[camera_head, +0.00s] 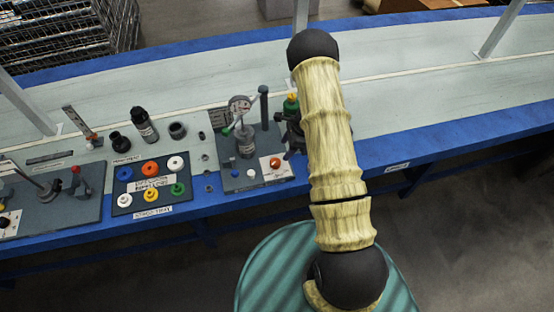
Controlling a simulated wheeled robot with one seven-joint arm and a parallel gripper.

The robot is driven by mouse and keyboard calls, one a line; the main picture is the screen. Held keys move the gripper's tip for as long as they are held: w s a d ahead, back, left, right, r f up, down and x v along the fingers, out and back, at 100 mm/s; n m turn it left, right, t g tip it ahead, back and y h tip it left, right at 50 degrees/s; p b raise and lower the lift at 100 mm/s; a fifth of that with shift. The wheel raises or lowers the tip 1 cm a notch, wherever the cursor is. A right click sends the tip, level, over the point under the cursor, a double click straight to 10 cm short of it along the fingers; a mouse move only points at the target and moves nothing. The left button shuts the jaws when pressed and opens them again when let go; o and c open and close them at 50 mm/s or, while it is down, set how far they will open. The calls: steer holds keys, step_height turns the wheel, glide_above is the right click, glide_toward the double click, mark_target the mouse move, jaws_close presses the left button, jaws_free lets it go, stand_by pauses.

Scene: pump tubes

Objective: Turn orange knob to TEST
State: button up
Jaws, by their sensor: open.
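A small orange-red knob (274,163) with a pale centre sits on a square white plate at the front right of the dark pump board (232,183). Its pointer and any TEST label are too small to read. My gripper (291,135) shows only as a dark part at the left edge of my arm, above and right of the knob, and appears apart from it. My arm hides most of the gripper; I see nothing held in it.
The board also carries a gauge (239,104), a dark post (264,104) and a small white knob (251,173). A green-and-yellow part (291,104) stands beside my arm. Left is a tray (126,203) of coloured rings. The bench (430,105) is clear at right.

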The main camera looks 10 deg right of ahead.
mark_target(276, 161)
steer(key=p+x, duration=0.1)
steer(key=x, duration=0.8)
steer(key=shift+a+f, duration=0.1)
steer(key=shift+f, duration=0.15)
steer(key=c, duration=1)
